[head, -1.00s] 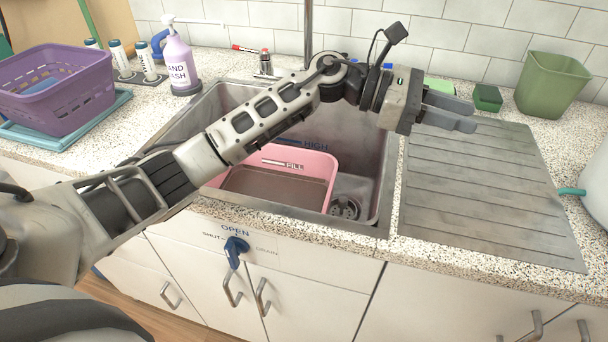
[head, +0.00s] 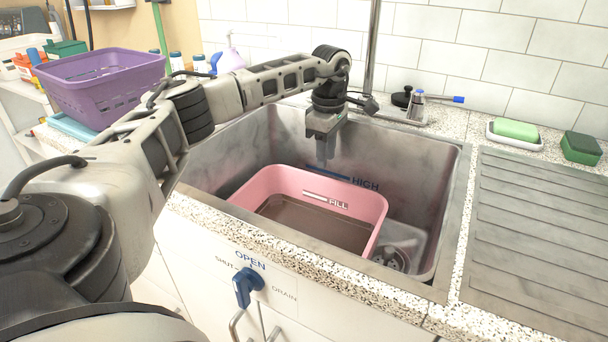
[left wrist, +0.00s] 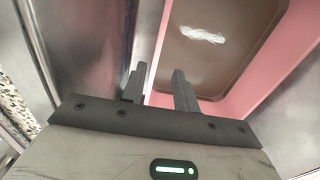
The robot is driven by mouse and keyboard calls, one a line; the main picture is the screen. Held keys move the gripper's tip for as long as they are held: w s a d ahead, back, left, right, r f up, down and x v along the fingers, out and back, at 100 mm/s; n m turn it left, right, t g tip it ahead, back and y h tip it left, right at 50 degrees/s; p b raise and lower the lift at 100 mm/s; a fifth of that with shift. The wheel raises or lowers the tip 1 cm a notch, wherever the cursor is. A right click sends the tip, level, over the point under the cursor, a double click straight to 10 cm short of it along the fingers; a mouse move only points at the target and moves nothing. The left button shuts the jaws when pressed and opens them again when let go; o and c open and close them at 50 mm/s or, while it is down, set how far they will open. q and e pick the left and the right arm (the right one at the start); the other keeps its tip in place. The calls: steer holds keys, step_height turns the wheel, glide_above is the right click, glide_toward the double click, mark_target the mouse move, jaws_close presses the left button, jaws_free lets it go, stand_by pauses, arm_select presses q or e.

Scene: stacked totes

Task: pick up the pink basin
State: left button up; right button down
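The pink basin (head: 357,198) sits low in the metal sink, upright, with a brownish surface inside that looks like murky water. A white FILL mark is on its inner back wall. My left gripper (head: 322,158) points down over the basin's back rim, with a gap between its fingers and nothing held. In the left wrist view the two fingers (left wrist: 159,70) are apart, with the basin's pink wall (left wrist: 284,70) and brown inside beyond them. I cannot tell whether the fingertips touch the rim. My right gripper is not in view.
The sink (head: 433,190) has steep walls around the basin, a HIGH mark at the back and a drain (head: 391,257) at right. A vertical pipe (head: 371,45) stands behind. A purple basket (head: 102,88) is at left, a ribbed drainboard (head: 535,225) at right, a blue OPEN/SHUT lever (head: 245,285) in front.

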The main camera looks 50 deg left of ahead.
arm_select(q)
step_height(320, 180, down, 10)
steer(key=shift+d+r+b, duration=0.1)
steer(key=shift+r+b, duration=0.1)
steer(key=shift+b, duration=0.25)
steer(key=shift+w, duration=0.1)
jaws_close()
steer(key=shift+r, duration=0.25)
